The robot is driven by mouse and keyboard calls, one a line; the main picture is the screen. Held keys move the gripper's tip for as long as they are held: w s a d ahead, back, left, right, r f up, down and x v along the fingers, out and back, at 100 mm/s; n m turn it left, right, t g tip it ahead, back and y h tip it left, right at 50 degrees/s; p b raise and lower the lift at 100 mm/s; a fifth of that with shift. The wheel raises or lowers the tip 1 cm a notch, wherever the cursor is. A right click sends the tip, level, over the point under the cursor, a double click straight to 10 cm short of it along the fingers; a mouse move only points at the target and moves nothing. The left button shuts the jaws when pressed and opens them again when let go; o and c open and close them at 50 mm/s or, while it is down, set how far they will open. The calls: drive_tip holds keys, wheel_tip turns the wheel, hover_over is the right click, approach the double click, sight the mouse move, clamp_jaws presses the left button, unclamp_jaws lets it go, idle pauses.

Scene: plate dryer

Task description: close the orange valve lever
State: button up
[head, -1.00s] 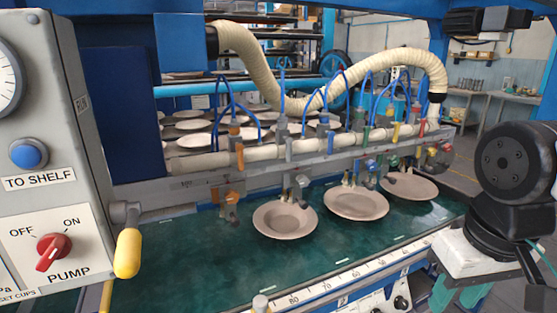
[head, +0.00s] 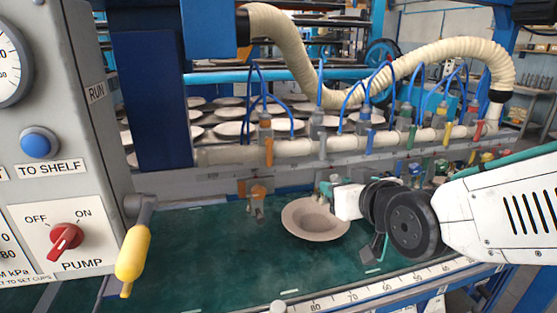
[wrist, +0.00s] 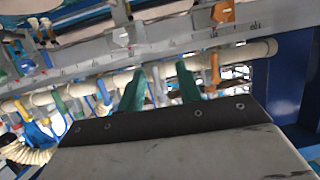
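The orange valve lever (head: 268,152) hangs down from the left end of the white pipe in the head view. It lies roughly across the pipe's run. In the wrist view, which is turned over, the orange lever (wrist: 215,68) is just right of my fingers. My gripper (wrist: 160,85) has two green fingers standing apart with nothing between them. In the head view, my gripper (head: 327,189) is right of and below the orange lever, above the front plate. It is apart from the lever.
Grey, blue (head: 369,140), green (head: 411,138), yellow and red levers line the pipe to the right. An orange cup fitting (head: 257,193) hangs below the rail. A plate (head: 315,219) lies on the green belt (head: 200,260). The control box (head: 60,170) stands at left.

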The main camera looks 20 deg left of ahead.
sight(271, 157)
drive_tip(key=s+a+r+n+t+y, duration=0.15)
drive_tip(key=a+y, duration=0.25)
drive_tip(key=a, duration=0.5)
drive_tip(key=x, duration=0.7)
drive_tip(key=shift+s+a+r, duration=0.15)
drive_tip(key=shift+a+r, duration=0.15)
clamp_jaws()
